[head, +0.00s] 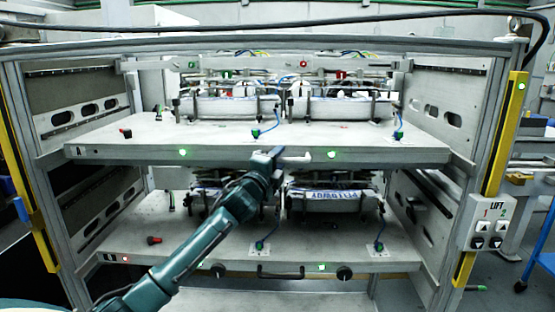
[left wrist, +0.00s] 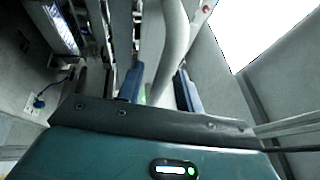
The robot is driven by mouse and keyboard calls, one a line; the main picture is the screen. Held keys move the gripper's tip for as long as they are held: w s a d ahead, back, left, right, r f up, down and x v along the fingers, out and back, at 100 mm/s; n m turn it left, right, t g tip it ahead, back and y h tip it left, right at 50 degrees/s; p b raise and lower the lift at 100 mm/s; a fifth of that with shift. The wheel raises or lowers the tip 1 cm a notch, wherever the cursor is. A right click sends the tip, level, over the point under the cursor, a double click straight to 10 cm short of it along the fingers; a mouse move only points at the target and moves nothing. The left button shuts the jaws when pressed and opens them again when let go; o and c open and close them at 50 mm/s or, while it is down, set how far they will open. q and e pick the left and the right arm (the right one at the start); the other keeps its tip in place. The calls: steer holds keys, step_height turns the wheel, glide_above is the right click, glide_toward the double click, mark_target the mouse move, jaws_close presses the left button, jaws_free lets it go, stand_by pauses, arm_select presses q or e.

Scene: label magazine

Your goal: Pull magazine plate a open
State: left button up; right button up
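The upper magazine plate (head: 350,148) is a pale shelf in the frame, with a light handle (head: 298,158) at the middle of its front edge. A lower plate (head: 200,255) lies beneath, with a dark handle (head: 281,273). My left gripper (head: 275,155) is at the left part of the upper handle. In the left wrist view, its blue fingers (left wrist: 158,88) stand apart, with the grey handle bar (left wrist: 175,45) between them. A gap shows beside the left finger. My right gripper is not in view.
Label units (head: 235,107) with blue cables stand on the upper plate, and more (head: 330,198) stand on the lower one. Yellow posts (head: 490,170) flank the frame. A lift button panel (head: 487,222) is at right.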

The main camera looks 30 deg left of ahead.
arm_select(q)
steer(key=shift+c, duration=0.3)
jaws_close()
stand_by(0.4)
